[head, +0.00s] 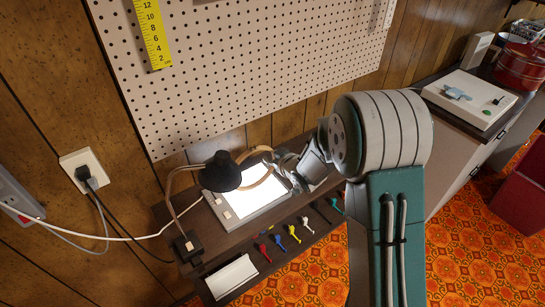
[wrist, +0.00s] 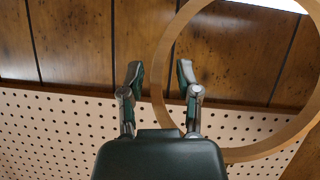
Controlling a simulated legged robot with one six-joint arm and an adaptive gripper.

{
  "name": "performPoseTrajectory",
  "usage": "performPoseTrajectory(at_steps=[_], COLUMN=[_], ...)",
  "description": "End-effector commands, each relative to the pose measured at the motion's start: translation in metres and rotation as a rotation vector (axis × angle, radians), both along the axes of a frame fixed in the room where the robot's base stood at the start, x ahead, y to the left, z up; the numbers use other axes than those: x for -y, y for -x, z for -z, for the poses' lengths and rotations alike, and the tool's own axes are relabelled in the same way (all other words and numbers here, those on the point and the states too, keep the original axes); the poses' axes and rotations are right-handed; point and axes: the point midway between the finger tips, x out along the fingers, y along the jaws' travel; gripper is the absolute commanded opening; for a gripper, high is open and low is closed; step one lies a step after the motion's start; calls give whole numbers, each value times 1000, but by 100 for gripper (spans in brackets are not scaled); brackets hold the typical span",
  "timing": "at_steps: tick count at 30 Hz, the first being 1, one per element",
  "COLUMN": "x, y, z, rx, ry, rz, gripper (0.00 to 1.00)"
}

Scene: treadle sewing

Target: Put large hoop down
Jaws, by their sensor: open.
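The large hoop is a pale wooden ring (head: 266,175) over the lit white panel (head: 240,204), partly hidden by the black lamp head. In the wrist view the hoop (wrist: 157,88) fills the right side, and its near rim runs between my gripper's two fingertips (wrist: 160,75). My gripper is open, with visible space between the fingers. In the head view my gripper (head: 284,171) is at the hoop's right side, small and partly blended with the arm. I cannot tell whether the hoop touches the panel or a finger.
A black lamp (head: 222,172) stands close left of the hoop. Several coloured keys or tools (head: 293,234) line the bench front, with a white box (head: 231,278) at lower left. A pegboard (head: 250,60) rises behind. A grey-white machine (head: 468,98) and red pot (head: 519,67) are at right.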

Motion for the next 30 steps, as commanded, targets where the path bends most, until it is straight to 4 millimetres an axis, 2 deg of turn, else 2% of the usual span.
performPoseTrajectory(at_steps=[5, 15, 21, 30], x=[7, 37, 49, 54], y=[10, 62, 85, 93], z=[-7, -38, -50, -55], rx=[1, 3, 0, -1], ry=[1, 0, 0, 2], rz=[2, 2, 2, 2], gripper=[43, 43, 43, 43])
